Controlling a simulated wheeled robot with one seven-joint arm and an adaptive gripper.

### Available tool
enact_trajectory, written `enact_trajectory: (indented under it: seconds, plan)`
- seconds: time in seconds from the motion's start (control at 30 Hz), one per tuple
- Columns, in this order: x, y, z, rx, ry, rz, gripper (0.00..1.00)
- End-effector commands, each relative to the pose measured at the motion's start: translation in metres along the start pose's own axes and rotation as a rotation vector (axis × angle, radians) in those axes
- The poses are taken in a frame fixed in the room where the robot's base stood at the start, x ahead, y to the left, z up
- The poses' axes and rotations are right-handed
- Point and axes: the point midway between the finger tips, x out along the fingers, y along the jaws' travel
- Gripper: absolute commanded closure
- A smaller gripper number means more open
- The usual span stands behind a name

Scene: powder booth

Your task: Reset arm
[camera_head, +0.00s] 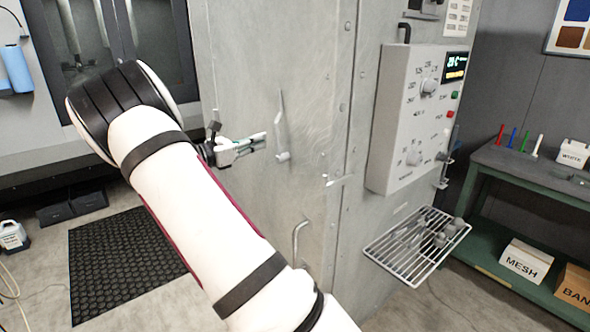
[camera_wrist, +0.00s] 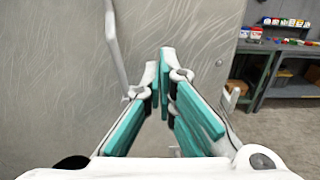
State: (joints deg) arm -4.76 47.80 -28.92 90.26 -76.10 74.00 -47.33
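My gripper (camera_head: 262,140) is in front of the grey metal cabinet door (camera_head: 315,80), its fingers pointing right. In the wrist view its teal-padded fingers (camera_wrist: 161,80) come together at the tips, with nothing seen between them. A metal lever handle (camera_head: 282,130) on the door is just beyond the fingertips. In the wrist view a pale bar (camera_wrist: 115,45) rises left of the fingers; I see no grip on it. My white arm with black bands crosses the left half of the head view, bent at the elbow.
A control box (camera_head: 405,120) and a wire rack (camera_head: 415,246) holding small grey parts stick out from the cabinet's right side. A green workbench (camera_head: 515,172) stands at the right, with a MESH box (camera_head: 525,262) below. A black floor mat (camera_head: 120,265) lies at the left.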

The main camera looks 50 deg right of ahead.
Motion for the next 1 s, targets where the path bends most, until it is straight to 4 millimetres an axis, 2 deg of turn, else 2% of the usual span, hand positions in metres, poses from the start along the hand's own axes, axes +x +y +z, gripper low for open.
enact_trajectory:
  seconds: [0.63,0.77,0.87,1.0]
  plan:
    - [0.000,-0.005,0.002,0.020,0.023,-0.007,1.00]
    - [-0.004,-0.026,0.006,0.111,0.131,-0.041,1.00]
    - [-0.013,-0.052,0.009,0.225,0.268,-0.084,1.00]
    - [-0.035,-0.091,0.013,0.399,0.470,-0.152,1.00]
